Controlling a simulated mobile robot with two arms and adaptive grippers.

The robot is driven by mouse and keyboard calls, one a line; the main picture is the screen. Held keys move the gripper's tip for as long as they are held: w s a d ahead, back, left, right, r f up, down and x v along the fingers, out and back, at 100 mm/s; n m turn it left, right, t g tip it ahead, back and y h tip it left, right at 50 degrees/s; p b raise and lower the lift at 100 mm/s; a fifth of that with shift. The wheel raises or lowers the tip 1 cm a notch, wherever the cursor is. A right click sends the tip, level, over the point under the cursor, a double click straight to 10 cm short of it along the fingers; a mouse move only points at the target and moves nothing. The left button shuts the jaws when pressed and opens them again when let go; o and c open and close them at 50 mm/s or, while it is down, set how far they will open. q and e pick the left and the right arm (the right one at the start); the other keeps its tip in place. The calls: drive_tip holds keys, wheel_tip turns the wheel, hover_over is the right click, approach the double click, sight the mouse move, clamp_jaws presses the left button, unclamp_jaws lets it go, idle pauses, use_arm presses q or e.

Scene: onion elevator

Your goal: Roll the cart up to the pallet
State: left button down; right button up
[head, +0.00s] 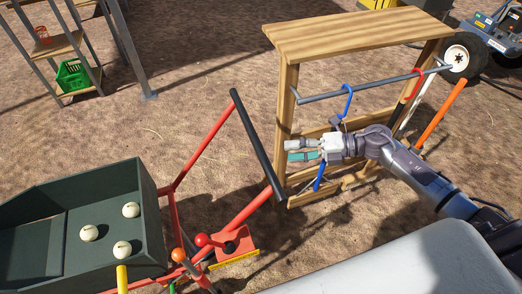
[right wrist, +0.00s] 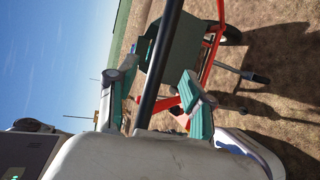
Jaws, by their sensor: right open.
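The cart has a dark green bin (head: 150,225) holding a few white onions (head: 89,233), a red tube frame (head: 203,142) and a black handle bar (head: 258,143). It stands at the lower left in the head view. My right gripper (head: 291,150) is open and points left at the handle, a little to its right. In the right wrist view the handle bar (right wrist: 158,75) crosses between the teal-padded fingers of the gripper (right wrist: 158,95); I cannot tell whether it touches them. My left gripper is not in view. I see no pallet.
A wooden rack (head: 350,32) with a grey rail and hanging tools stands behind my right gripper. A metal shelf (head: 62,48) with a green basket (head: 72,74) is at the upper left. A wheeled machine (head: 470,55) is at the upper right. Bare dirt lies beyond the cart.

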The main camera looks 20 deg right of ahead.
sight(263, 151)
drive_tip(key=p+x, duration=0.2)
drive_tip(key=x, duration=0.6)
drive_tip(key=shift+w+a+f, duration=0.1)
drive_tip(key=shift+w+a, duration=0.2)
drive_tip(key=shift+w+a+f, duration=0.15)
drive_tip(key=shift+a, duration=0.05)
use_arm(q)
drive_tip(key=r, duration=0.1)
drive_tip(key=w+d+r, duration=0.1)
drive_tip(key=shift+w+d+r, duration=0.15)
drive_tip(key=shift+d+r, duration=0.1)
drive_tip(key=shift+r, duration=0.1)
use_arm(e)
drive_tip(key=shift+c, duration=0.5)
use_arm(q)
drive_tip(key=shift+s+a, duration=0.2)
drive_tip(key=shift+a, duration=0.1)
use_arm(e)
clamp_jaws()
